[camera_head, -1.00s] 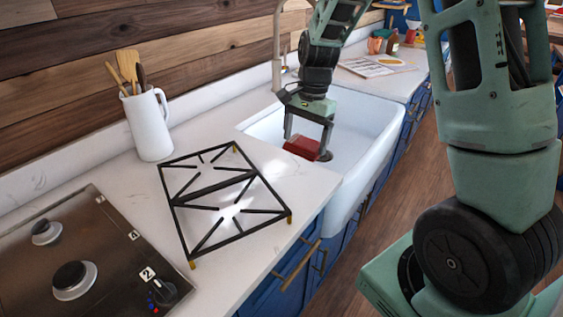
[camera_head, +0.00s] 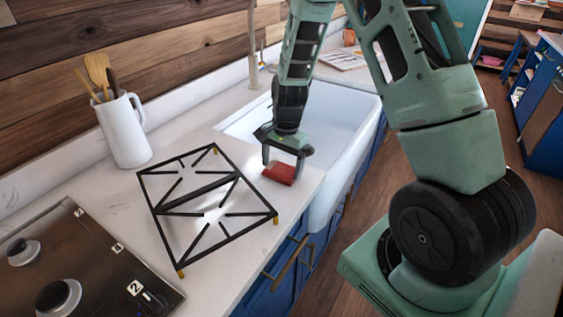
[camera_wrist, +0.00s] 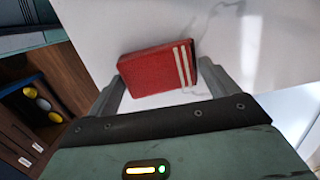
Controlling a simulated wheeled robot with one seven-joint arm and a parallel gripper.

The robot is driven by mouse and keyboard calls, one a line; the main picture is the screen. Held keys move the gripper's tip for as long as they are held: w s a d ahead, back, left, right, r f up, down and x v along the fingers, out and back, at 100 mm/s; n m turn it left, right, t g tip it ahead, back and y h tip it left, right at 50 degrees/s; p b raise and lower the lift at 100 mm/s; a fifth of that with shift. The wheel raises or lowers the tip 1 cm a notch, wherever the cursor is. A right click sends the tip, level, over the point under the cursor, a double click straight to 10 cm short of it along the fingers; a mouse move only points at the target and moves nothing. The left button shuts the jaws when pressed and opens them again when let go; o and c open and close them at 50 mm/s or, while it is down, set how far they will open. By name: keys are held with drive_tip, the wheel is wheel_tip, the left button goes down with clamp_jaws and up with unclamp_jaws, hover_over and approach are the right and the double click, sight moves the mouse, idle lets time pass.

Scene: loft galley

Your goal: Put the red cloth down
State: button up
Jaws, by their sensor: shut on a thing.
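The red cloth (camera_head: 280,173) is a small folded block at the counter strip between the black grate and the sink. In the wrist view the cloth (camera_wrist: 158,69) shows white stripes near its right end. My gripper (camera_head: 283,166) is shut on it, one finger at each end, pointing down. The white countertop (camera_head: 305,188) lies beneath the cloth. I cannot tell whether the cloth touches it.
A black grate (camera_head: 205,188) lies just left of the cloth. The white sink (camera_head: 335,140) is behind and to the right. A white jug with utensils (camera_head: 125,130) and a stove (camera_head: 70,265) are at the left. Bare counter lies in front of the cloth.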

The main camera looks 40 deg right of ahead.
sight(285, 164)
drive_tip(key=shift+f, duration=0.15)
drive_tip(key=o, duration=1)
drive_tip(key=shift+o, duration=0.2)
drive_tip(key=shift+r, duration=0.2)
wheel_tip(285, 164, up, 12)
drive_tip(key=d+b, duration=0.1)
drive_tip(key=b, duration=0.1)
drive_tip(key=s+a+r+n, duration=0.1)
drive_tip(key=s+a+n, duration=0.35)
drive_tip(key=a, duration=0.45)
drive_tip(key=s+a+r+n, duration=0.25)
drive_tip(key=a+n, duration=0.25)
drive_tip(key=a, duration=0.3)
drive_tip(key=s+a+n, duration=0.4)
drive_tip(key=s+n, duration=0.2)
drive_tip(key=s, duration=0.2)
drive_tip(key=s+a+f+n+h, duration=0.1)
drive_tip(key=s+a+n, duration=0.3)
drive_tip(key=s, duration=0.5)
drive_tip(key=shift+s+a+n, duration=0.15)
drive_tip(key=shift+a+n, duration=0.25)
drive_tip(key=shift+n, duration=0.85)
